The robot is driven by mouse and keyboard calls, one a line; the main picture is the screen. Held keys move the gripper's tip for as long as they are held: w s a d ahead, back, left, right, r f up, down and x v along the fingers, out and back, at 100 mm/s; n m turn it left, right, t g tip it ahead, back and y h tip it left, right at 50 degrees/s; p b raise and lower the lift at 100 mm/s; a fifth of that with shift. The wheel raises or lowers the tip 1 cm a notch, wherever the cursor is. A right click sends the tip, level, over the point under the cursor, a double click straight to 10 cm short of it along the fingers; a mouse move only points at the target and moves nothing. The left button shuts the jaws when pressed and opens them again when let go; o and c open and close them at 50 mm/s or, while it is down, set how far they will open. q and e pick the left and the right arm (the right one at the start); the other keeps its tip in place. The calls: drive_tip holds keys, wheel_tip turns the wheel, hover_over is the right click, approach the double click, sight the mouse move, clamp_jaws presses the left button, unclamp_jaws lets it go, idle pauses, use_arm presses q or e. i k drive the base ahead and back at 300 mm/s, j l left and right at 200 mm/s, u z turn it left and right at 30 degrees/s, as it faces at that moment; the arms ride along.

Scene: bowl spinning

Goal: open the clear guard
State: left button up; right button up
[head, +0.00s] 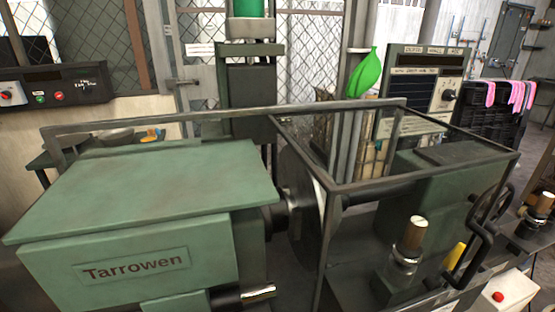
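The clear guard (425,171) is a box of see-through panels in a dark metal frame. It stands over the spindle and round disc (301,205) of the green lathe, to the right of the headstock marked Tarrowen (135,268). The guard appears lowered over the work area. A black loop handle (487,243) shows at the guard's right front side; its exact mounting is hard to tell. Neither of my grippers is in view, and nothing is seen touching the guard or handle.
A brass-topped post (413,236) and a yellow part (455,256) stand near the handle. A white box with a red button (499,296) is at the lower right. A long metal rail (200,116) runs behind the headstock. Black crates (490,110) stand beyond.

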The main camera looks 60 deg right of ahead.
sight(487, 243)
drive_tip(key=z, duration=0.5)
drive_tip(key=k+l+z, duration=0.1)
drive_tip(key=z, duration=0.85)
drive_tip(key=l+z, duration=0.15)
drive_tip(key=z, duration=0.85)
